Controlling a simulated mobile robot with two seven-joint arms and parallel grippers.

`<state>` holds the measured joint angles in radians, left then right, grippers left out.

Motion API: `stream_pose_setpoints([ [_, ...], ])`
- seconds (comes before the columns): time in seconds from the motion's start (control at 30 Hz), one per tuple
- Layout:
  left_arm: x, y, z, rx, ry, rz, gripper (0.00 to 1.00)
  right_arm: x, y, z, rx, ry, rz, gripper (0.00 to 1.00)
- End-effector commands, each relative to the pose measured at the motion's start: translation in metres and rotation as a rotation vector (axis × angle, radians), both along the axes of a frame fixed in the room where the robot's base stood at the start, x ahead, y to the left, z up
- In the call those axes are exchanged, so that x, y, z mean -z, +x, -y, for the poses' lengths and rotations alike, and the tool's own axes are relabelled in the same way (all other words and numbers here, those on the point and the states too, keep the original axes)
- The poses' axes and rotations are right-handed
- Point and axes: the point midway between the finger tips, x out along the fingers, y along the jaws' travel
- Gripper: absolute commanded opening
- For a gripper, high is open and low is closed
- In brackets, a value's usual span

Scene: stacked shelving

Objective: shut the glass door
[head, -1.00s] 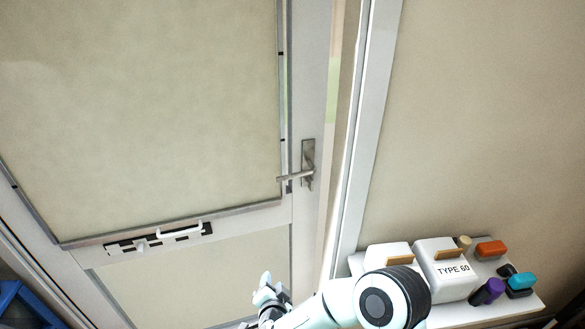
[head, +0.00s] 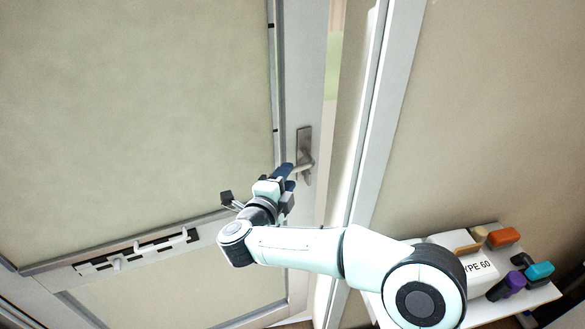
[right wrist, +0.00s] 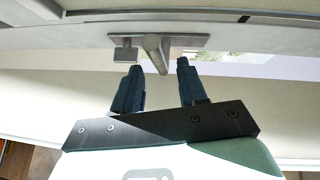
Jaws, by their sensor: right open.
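The glass door (head: 130,110) has large pale panes in a grey-white frame and fills the left of the head view. It appears ajar, with a bright strip showing beyond its right edge. Its metal lever handle (head: 305,150) is on the right stile. My right gripper (head: 287,172) is at the handle, partly hiding the lever. In the right wrist view its two dark fingers are apart, and the end of the lever handle (right wrist: 155,52) stands between or just beyond the tips (right wrist: 160,72). Contact cannot be told. My left gripper is not in view.
A white shelf (head: 490,310) at the lower right bears a white box (head: 470,272) and several coloured items, including an orange one (head: 503,237) and a purple one (head: 514,282). A door post (head: 385,120) and beige wall stand right of the door. A white rail (head: 135,250) crosses the door low down.

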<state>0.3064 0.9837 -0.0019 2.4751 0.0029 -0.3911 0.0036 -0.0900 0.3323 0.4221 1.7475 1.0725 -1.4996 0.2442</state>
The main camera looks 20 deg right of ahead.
Motion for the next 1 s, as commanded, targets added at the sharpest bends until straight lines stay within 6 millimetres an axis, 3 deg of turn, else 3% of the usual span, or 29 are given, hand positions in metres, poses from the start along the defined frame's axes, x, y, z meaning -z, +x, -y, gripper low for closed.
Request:
stream_pose_setpoints([
  [0.23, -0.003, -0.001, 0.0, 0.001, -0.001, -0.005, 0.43, 0.004, 0.025, 0.027, 0.0, 0.0, 0.0, 0.42],
  [0.63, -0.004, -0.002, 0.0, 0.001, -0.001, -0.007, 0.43, 0.005, 0.031, 0.032, -0.002, 0.0, -0.001, 0.42],
  [0.67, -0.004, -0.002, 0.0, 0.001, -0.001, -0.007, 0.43, 0.005, 0.031, 0.032, -0.002, 0.0, -0.001, 0.39],
  [0.77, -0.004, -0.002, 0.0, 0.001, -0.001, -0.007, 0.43, 0.005, 0.031, 0.032, -0.002, 0.0, -0.001, 0.06],
  [0.8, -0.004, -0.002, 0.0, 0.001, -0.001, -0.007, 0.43, 0.005, 0.031, 0.032, -0.002, 0.0, -0.001, 0.0],
  [1.0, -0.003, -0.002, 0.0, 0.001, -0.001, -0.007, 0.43, 0.005, 0.031, 0.033, -0.002, -0.002, -0.001, 0.0],
])
